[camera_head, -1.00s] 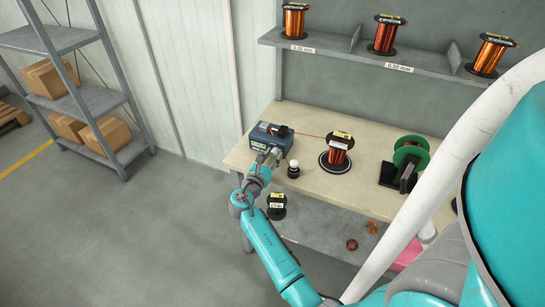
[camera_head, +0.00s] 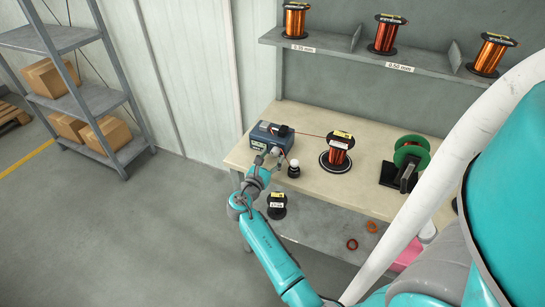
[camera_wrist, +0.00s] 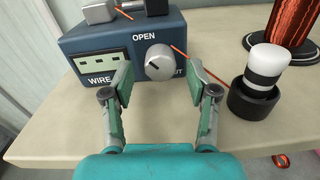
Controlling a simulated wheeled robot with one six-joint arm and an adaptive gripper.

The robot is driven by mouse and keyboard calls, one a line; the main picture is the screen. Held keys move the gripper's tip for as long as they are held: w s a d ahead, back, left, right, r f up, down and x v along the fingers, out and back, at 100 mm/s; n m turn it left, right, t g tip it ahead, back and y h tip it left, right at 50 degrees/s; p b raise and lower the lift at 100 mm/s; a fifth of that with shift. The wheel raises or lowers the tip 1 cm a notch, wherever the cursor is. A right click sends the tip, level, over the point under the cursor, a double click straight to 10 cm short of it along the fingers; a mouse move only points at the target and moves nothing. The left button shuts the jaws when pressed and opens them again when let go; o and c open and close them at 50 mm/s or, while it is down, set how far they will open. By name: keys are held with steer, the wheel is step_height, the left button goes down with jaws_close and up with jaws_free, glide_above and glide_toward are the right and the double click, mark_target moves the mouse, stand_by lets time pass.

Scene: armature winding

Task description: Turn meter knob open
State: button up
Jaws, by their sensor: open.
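The meter (camera_head: 262,137) is a dark blue box at the left end of the workbench. In the wrist view the meter (camera_wrist: 85,45) shows a slotted panel labelled WIRE and the word OPEN above the knob. The gripper (camera_head: 268,160) also shows in the head view, in front of the meter.
A black and white cylinder (camera_wrist: 265,75) stands in a black holder right of the meter. An orange wire runs from the meter to a copper spool (camera_head: 338,150). A green spool (camera_head: 411,152) stands further right. The bench front edge is bare.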

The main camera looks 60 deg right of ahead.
steer(key=a, duration=1.1)
steer(key=shift+s, duration=0.3)
